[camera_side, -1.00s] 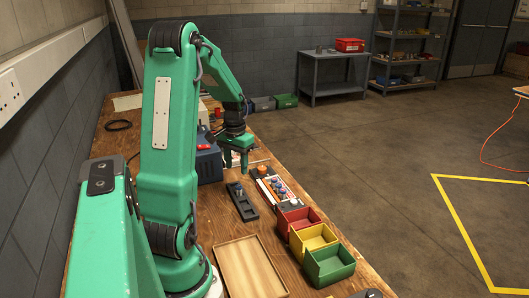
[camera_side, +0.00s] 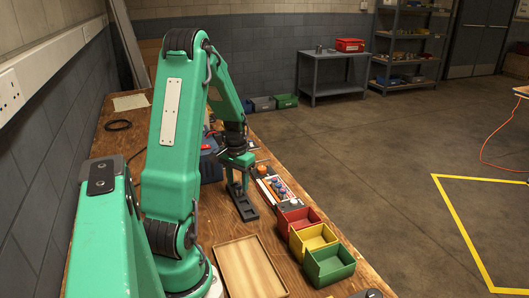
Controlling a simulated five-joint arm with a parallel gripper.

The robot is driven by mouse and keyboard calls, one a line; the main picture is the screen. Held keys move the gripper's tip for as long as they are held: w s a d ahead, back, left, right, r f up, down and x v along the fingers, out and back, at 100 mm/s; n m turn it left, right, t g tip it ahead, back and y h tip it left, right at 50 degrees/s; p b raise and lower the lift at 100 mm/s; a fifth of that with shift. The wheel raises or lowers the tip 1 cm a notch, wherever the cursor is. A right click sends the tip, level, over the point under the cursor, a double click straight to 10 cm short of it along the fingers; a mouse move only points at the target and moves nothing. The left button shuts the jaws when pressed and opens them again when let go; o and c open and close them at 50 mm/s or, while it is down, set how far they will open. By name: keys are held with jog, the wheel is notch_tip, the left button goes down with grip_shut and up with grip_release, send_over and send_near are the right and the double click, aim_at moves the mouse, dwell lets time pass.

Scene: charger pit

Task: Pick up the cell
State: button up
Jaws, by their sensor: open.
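My gripper (camera_side: 238,185) points down over the far end of a narrow black holder (camera_side: 246,209) on the wooden bench. Its fingers are open and reach down to the holder's far end. I cannot make out the cell for certain; a small dark part at that end of the holder is mostly hidden by the fingers. Whether the fingers touch it cannot be told at this size.
Right of the holder is a panel (camera_side: 280,190) with coloured round parts. Nearer are a red bin (camera_side: 297,221), a yellow bin (camera_side: 312,238), a green bin (camera_side: 330,265) and a shallow wooden tray (camera_side: 222,262). A dark blue box (camera_side: 209,165) stands left of my gripper.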

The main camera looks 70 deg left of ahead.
aim_at(238, 186)
jog(key=shift+f, duration=0.75)
grip_shut()
jog(key=shift+r, duration=0.15)
jog(key=shift+r, duration=0.9)
notch_tip(238, 186, up, 2)
jog(key=shift+r, duration=0.2)
jog(key=w+d+r, duration=0.4)
jog(key=d+r, duration=0.2)
jog(key=d, duration=0.4)
jog(key=shift+w+d+r, duration=0.25)
jog(key=shift+d+r, duration=0.05)
jog(key=shift+d, duration=0.05)
